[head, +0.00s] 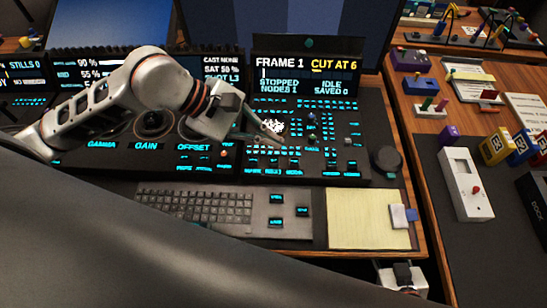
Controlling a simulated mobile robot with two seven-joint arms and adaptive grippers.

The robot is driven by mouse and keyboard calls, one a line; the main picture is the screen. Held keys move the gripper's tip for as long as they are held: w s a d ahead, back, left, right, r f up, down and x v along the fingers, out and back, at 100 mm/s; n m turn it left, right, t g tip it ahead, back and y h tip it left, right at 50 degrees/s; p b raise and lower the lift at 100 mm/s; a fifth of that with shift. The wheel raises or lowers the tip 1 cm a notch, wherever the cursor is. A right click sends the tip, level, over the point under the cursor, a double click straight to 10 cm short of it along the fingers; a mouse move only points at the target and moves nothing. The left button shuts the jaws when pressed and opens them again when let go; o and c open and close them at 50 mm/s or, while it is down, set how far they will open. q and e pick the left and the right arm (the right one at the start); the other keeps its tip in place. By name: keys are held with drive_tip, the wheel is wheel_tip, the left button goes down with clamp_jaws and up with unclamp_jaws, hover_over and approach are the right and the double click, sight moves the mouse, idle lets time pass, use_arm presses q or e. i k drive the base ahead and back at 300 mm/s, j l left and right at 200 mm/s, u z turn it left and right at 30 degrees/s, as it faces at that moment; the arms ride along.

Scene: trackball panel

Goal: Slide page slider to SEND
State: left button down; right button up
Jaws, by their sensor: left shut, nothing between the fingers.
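My left gripper (278,136) is shut and empty over the lit key panel (348,158) below the FRAME 1 screen. It is well to the left of the white box. Part of my right arm (403,276) shows at the bottom edge; its fingertips are hidden.
A keyboard (195,207) and a yellow pad (368,220) lie in front of the panel. A black round knob (386,160) stands at the panel's right end. Yellow, blue and red blocks (497,146) sit beyond the white box. A gap separates the two desks.

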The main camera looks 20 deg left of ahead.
sight(347, 142)
drive_tip(key=k, duration=1)
